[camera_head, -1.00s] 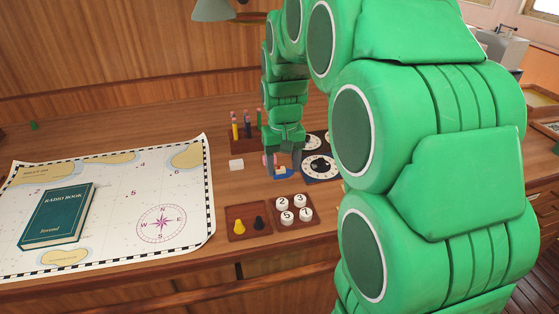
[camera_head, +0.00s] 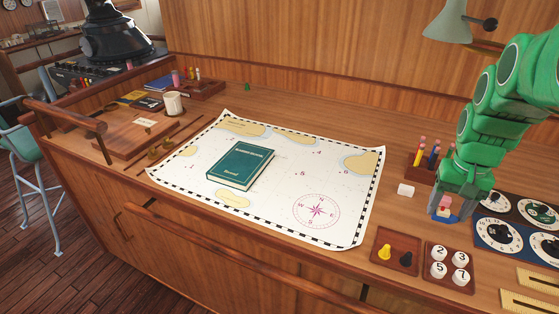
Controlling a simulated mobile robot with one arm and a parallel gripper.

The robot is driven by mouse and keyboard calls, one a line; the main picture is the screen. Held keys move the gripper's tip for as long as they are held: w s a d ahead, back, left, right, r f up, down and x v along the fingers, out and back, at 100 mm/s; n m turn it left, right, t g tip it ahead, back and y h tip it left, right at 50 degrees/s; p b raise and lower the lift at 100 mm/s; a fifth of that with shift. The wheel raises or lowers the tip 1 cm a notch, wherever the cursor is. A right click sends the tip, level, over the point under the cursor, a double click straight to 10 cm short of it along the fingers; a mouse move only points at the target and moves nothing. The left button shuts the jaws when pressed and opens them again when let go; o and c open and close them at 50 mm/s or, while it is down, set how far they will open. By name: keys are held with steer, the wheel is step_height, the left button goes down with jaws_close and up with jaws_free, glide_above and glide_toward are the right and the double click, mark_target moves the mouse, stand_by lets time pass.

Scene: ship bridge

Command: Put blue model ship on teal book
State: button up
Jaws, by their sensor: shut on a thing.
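The blue model ship (camera_head: 441,216) has a blue hull and a pinkish upper part. It is at the right of the head view, between the pencil holder and the dial boards. My gripper (camera_head: 444,204) is around its upper part and shut on it. I cannot tell whether the hull touches the desk. The teal book (camera_head: 240,166) lies flat and closed on the white chart (camera_head: 290,205), well to the left of my gripper. Its cover is clear.
In front are a tray with yellow and black pawns (camera_head: 395,252) and a tray of numbered discs (camera_head: 449,268). A white mug (camera_head: 173,103) stands far left. The chart around the book is bare.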

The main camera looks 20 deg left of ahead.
steer(key=w+a+r+n, duration=0.2)
steer(key=a+n, duration=0.4)
steer(key=a, duration=2.7)
steer(key=s+a+n, duration=0.1)
steer(key=s+a, duration=0.2)
steer(key=a, duration=0.4)
steer(key=s+a+n, duration=0.1)
steer(key=s+a, duration=0.3)
steer(key=a, duration=0.3)
glide_above(240, 173)
steer(key=shift+f, duration=4.45)
steer(key=shift+f, duration=0.1)
steer(key=shift+f, duration=0.15)
steer(key=shift+a+f, duration=0.1)
steer(key=shift+f, duration=1.45)
steer(key=shift+w+f, duration=0.1)
